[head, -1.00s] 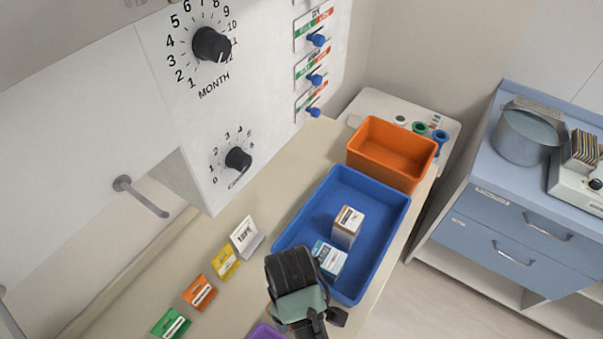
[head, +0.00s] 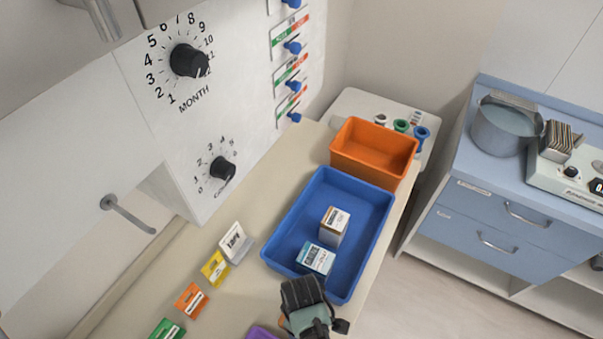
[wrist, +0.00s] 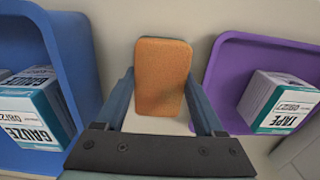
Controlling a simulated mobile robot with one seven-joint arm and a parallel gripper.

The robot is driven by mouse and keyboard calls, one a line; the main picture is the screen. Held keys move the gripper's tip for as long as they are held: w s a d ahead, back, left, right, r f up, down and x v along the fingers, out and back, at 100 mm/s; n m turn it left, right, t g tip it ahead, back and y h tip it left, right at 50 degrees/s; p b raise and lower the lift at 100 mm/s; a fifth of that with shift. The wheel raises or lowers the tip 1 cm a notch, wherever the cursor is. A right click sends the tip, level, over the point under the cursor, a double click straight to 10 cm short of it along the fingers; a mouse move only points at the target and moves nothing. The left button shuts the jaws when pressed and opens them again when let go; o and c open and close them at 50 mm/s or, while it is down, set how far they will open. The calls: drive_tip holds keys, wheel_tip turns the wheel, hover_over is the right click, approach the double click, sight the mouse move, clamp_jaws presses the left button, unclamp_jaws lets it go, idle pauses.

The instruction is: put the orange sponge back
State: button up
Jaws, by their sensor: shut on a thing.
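The orange sponge (wrist: 162,72) is upright between the two fingers of my gripper (wrist: 160,84) in the wrist view. My gripper is shut on it. In the wrist view the blue tray (wrist: 78,45) is to the left of the sponge and a purple tray (wrist: 222,65) to its right. In the head view my gripper (head: 308,318) is at the bottom, by the near end of the blue tray (head: 283,250), and the arm hides most of the sponge.
The blue tray holds a gauze box (head: 316,259) and another box (head: 334,226). An orange bin (head: 374,150) stands behind it. The purple tray holds a tape box (wrist: 279,102). Label cards (head: 215,268) line the counter's left. A dial panel (head: 200,110) rises at the back.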

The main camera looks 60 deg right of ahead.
drive_tip(key=shift+f, duration=0.1)
drive_tip(key=o, duration=1.2)
wheel_tip(320, 180, up, 12)
drive_tip(key=shift+r, duration=0.15)
